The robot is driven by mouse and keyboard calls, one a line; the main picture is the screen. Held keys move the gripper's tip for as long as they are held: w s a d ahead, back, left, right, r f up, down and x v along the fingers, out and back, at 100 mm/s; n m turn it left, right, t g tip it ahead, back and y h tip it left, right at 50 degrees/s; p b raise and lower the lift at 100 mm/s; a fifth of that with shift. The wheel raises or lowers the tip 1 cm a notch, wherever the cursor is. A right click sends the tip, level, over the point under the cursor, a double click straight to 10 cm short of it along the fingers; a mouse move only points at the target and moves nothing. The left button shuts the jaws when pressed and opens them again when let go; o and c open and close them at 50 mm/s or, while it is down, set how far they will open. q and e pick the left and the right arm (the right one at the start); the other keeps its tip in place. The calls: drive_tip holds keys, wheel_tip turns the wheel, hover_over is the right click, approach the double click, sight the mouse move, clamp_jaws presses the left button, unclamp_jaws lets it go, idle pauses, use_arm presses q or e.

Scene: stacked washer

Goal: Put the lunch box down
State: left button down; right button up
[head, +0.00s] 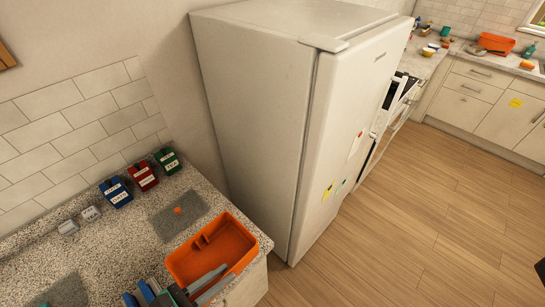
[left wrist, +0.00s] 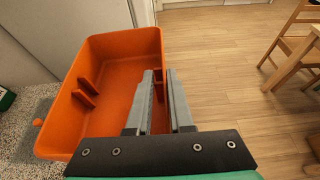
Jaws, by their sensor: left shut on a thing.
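The orange lunch box (head: 233,228) is an open tray with a small divider inside, at the right end of the speckled counter in the head view. It fills the left half of the left wrist view (left wrist: 112,52). My left gripper (head: 213,280) is shut on its near right wall, with grey fingers on either side of that wall in the left wrist view (left wrist: 160,85). The box looks roughly level. I cannot tell whether its bottom touches the counter. My right gripper is not in view.
The speckled counter (head: 125,235) holds a grey mat (head: 168,222) with a small orange thing (head: 178,210) on it. Blue, red and green canisters (head: 143,177) stand along the wall. A tall fridge (head: 270,120) stands behind. Wooden chair and table legs (left wrist: 295,45) show right.

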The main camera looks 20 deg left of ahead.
sight(218, 264)
use_arm(q)
drive_tip(key=w+a, duration=0.1)
drive_tip(key=w+a+f+n+y, duration=0.1)
drive_tip(key=w+a+n+t+y, duration=0.1)
drive_tip(key=shift+w+a+f, duration=0.15)
drive_tip(key=shift+w+f, duration=0.1)
drive_tip(key=shift+w, duration=0.1)
drive_tip(key=s+r+p, duration=0.3)
drive_tip(key=r+p, duration=1.1)
drive_tip(key=shift+s+r+p, duration=0.3)
drive_tip(key=shift+r, duration=0.1)
